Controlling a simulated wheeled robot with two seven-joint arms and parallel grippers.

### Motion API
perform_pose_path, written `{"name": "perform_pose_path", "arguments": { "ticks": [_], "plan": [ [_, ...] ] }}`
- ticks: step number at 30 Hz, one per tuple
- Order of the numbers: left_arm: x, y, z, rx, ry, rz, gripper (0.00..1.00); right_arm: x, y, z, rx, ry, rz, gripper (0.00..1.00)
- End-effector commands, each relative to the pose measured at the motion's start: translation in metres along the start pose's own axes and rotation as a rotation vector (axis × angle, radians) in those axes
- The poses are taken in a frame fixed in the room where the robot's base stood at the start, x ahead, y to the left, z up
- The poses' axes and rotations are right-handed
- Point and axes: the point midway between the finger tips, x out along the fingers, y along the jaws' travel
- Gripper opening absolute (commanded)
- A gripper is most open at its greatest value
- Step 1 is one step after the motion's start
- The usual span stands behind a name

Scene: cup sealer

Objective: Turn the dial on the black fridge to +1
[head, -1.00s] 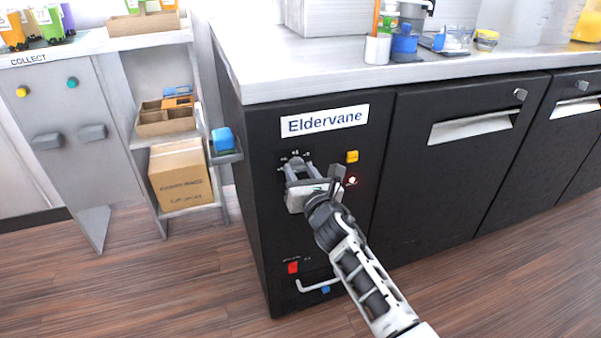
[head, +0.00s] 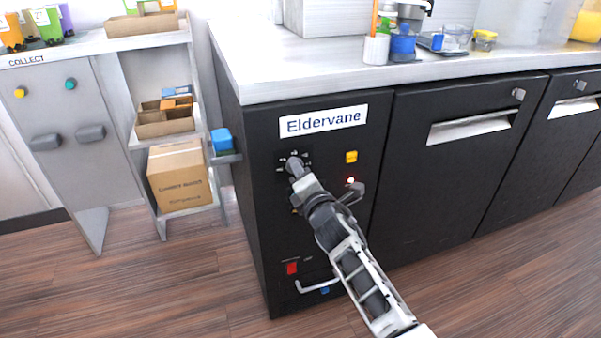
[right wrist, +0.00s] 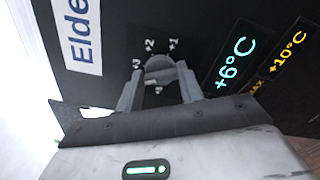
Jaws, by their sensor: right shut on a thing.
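The black fridge (head: 262,222) carries an "Eldervane" label on its front. Its grey round dial (right wrist: 158,68) shows in the right wrist view, with marks such as +1, +2 and +3 around its far side. My right gripper (right wrist: 158,86) has its two fingers on either side of the dial and is shut on it. In the head view the right gripper (head: 296,165) reaches the dial from the lower right and mostly hides it. The dial's exact pointer setting is hard to tell. My left gripper is not in view.
Beside the dial, displays read +6°C (right wrist: 235,64) and +10°C (right wrist: 288,53). A blue block (head: 222,139) rests on a small ledge at the left.

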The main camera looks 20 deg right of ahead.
Motion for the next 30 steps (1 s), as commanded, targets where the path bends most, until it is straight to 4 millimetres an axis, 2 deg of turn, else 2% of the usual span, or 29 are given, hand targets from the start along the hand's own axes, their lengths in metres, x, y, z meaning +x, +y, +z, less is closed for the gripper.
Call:
{"name": "perform_pose_path", "arguments": {
  "ticks": [30],
  "plan": [
    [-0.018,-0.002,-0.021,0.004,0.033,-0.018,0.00,-0.001,-0.003,-0.003,0.967,0.001,-0.004,0.14]
  ]
}}
